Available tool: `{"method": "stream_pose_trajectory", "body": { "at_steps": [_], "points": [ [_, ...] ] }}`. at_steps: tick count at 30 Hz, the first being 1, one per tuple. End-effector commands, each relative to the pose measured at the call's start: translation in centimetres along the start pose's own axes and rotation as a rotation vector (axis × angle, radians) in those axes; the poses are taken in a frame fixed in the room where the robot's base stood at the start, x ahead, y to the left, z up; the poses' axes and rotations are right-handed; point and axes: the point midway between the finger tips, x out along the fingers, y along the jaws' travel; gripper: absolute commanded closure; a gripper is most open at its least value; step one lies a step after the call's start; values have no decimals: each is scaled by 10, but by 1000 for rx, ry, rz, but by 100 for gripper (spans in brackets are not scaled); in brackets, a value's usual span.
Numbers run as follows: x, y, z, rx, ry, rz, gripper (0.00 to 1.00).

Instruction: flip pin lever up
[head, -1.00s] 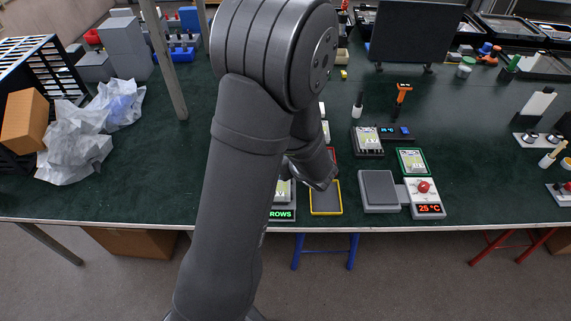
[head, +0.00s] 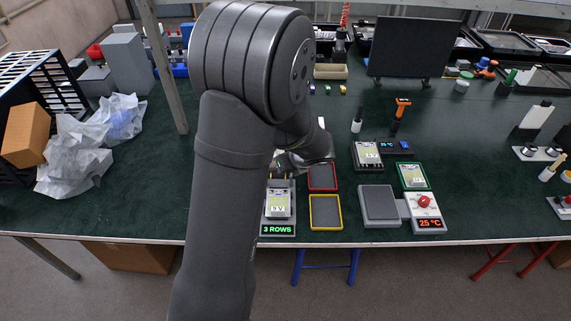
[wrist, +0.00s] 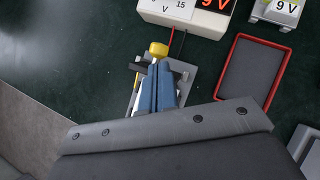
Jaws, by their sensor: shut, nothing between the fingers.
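In the wrist view, a yellow knob (wrist: 158,50), which looks like the pin lever's end, stands over a small grey fixture (wrist: 180,72). My gripper (wrist: 157,72) has blue fingers, shut together and empty, with their tips right by the knob. I cannot tell whether they touch it. The fingers hide much of the fixture and the lever's lower part, so its angle is unclear. In the head view, my arm hides the fixture and the fingertips.
A power supply (wrist: 190,12) with red and black leads stands just beyond the fixture. A red-rimmed tray (wrist: 278,43) lies to the right. In the head view, a yellow-rimmed tray (head: 312,212) and a unit reading 3 ROWS (head: 278,229) sit near the table's front edge.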

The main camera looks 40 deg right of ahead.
Motion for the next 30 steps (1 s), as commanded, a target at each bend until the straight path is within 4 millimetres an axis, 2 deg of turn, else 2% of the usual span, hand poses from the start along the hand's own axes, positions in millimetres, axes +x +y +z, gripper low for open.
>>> {"method": "stream_pose_trajectory", "body": {
  "at_steps": [12, 23, 26, 30],
  "points": [
    [-12, 1, 9, 0, -1, -1, 100],
    [-14, 1, 10, 0, -1, -1, 100],
    [-22, -1, 13, -2, -2, -2, 100],
    [-44, -4, 20, -1, -3, -4, 100]
  ]
}}
